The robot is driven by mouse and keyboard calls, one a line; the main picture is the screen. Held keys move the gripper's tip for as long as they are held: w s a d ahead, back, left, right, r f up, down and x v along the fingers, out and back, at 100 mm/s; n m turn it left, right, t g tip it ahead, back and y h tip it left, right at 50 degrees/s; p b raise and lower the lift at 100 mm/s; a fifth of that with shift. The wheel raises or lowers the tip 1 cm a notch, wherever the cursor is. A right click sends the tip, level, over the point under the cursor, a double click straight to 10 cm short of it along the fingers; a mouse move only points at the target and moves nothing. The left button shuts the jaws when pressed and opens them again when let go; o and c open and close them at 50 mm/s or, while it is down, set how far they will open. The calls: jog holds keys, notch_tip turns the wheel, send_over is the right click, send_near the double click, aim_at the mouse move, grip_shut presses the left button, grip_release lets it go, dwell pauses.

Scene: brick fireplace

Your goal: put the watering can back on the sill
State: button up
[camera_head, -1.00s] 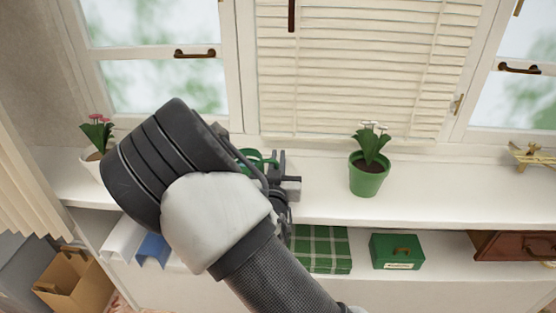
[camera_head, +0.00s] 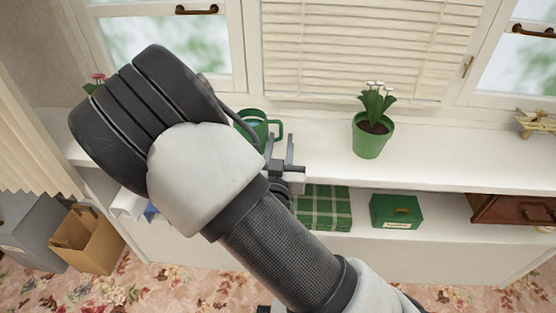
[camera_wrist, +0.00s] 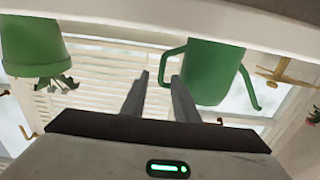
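The green watering can (camera_head: 258,127) stands on the white sill (camera_head: 325,140), partly hidden behind my arm in the head view. Its handle (camera_head: 279,130) points right there. In the wrist view, which is upside down, the can (camera_wrist: 212,72) has its handle on the left and its spout (camera_wrist: 250,90) on the right. My gripper (camera_head: 280,142) is in front of the can at the sill's front edge. Its two fingers (camera_wrist: 160,76) are apart with nothing clearly held. The handle lines up with the gap, seemingly just beyond the fingertips.
A green pot with white flowers (camera_head: 370,138) stands on the sill to the right. A pink-flowered plant (camera_head: 94,83) is mostly hidden at left. The lower shelf holds a plaid box (camera_head: 325,207) and green box (camera_head: 397,211).

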jog(key=s, duration=0.8)
jog(key=d+r+m+g+y, duration=0.2)
jog(key=d+r+g+y, duration=0.1)
jog(key=r+g, duration=0.55)
jog(key=s+d+r+n+g+h, duration=0.1)
jog(key=s+d+r+g, duration=0.1)
jog(key=s+d+r, duration=0.2)
jog(key=s+d+r+n+g+h, duration=0.1)
jog(key=s+d+r, duration=0.3)
jog(key=s+d, duration=0.5)
jog(key=s+g, duration=0.1)
jog(key=s, duration=0.2)
jog(key=shift+s+d+p, duration=0.25)
jog(key=shift+d+p, duration=0.15)
notch_tip(320, 180, up, 22)
jog(key=p, duration=2.1)
jog(key=shift+f, duration=0.2)
